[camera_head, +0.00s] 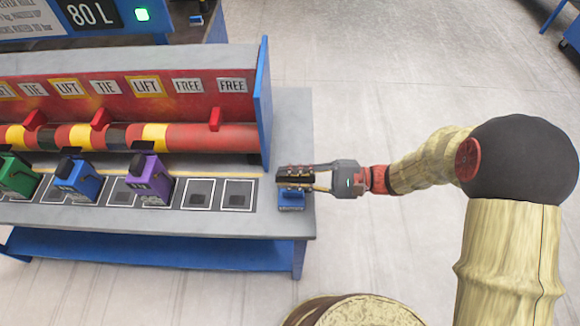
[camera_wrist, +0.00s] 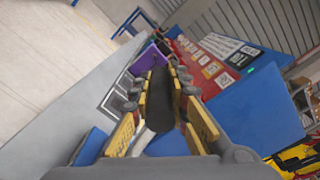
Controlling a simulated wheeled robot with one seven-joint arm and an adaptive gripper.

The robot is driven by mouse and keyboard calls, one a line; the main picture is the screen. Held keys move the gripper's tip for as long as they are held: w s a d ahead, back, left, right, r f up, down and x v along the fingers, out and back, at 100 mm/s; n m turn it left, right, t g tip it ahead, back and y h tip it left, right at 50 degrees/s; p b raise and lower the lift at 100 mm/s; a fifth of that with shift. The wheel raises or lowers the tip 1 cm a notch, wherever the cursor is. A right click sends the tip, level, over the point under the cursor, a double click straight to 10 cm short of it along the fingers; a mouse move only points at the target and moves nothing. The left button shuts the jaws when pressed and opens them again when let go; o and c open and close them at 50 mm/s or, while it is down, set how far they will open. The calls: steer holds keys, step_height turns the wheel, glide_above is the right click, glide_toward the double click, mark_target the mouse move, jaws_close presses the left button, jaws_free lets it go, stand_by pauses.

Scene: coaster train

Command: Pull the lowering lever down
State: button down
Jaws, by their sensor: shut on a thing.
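The lever is at the right end of the grey bench top. Its black handle (camera_head: 294,179) stands over a small blue base (camera_head: 291,201). My gripper (camera_head: 285,178) comes in from the right and is shut on the black handle, with a finger on each side. In the wrist view the dark handle (camera_wrist: 161,98) lies between the yellow-padded fingers of my gripper (camera_wrist: 160,75). The fingers hide part of the handle, and I cannot tell its exact tilt.
Left of the lever, the bench (camera_head: 225,222) holds a purple box (camera_head: 150,178), a blue box (camera_head: 78,180) and a green box (camera_head: 18,175). A red panel with LIFT, TIE and FREE labels stands behind, ending at a blue end plate (camera_head: 262,105). Floor to the right is clear.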

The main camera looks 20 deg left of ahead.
steer(key=shift+s+d+f, duration=0.1)
steer(key=shift+s+f, duration=0.1)
steer(key=shift+s, duration=0.25)
steer(key=shift+s+d+f, duration=0.1)
steer(key=shift+s+f, duration=0.1)
steer(key=shift+s, duration=0.2)
steer(key=c, duration=1.7)
jaws_free()
steer(key=v, duration=1.2)
